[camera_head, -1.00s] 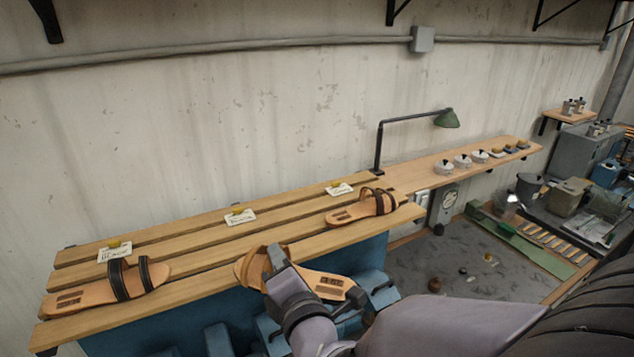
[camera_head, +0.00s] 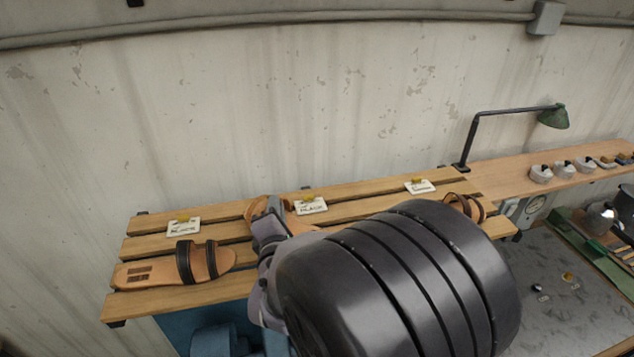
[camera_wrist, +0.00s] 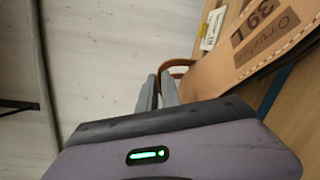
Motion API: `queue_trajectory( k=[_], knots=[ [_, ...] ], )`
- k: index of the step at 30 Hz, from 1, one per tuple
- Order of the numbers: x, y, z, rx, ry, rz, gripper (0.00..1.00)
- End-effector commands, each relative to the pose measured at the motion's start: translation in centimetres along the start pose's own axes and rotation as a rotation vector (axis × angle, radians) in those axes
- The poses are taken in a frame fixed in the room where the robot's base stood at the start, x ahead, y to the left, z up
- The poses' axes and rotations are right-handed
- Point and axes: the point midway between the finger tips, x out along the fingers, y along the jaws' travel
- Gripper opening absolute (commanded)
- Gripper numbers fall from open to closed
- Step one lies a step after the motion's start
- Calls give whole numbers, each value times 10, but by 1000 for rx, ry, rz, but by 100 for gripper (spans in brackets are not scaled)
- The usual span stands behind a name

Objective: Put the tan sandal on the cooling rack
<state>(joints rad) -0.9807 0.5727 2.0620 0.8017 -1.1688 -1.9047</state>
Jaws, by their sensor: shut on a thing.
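The tan sandal (camera_head: 256,207) is over the middle of the slatted wooden cooling rack (camera_head: 145,246), partly hidden behind my arm. My gripper (camera_head: 266,224) is shut on its strap. I cannot tell whether the sole touches the slats. In the wrist view the sandal's printed sole (camera_wrist: 245,48) reaches to the upper right of my gripper's grey fingers (camera_wrist: 158,92), with the tan strap at the fingertips.
A sandal with dark straps (camera_head: 184,265) lies at the rack's left end. Another dark-strapped sandal (camera_head: 464,205) is at the right end, mostly hidden by my arm. Cards (camera_head: 311,205) stand along the back slat. A lamp (camera_head: 553,117) is at the right.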

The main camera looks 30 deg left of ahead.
Motion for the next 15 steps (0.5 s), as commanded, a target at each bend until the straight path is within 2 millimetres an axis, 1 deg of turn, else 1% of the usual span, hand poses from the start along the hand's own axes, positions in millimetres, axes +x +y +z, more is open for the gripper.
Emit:
queue_trajectory(
  k=[1,2,4,7,15],
  knots=[
    [3,2,-4,0,1,1,0],
    [4,-2,-7,-1,2,-2,0],
    [6,-15,-14,-3,3,-4,0],
    [8,-28,-19,-3,1,-1,0],
    [8,-31,-20,0,1,1,0]
  ],
)
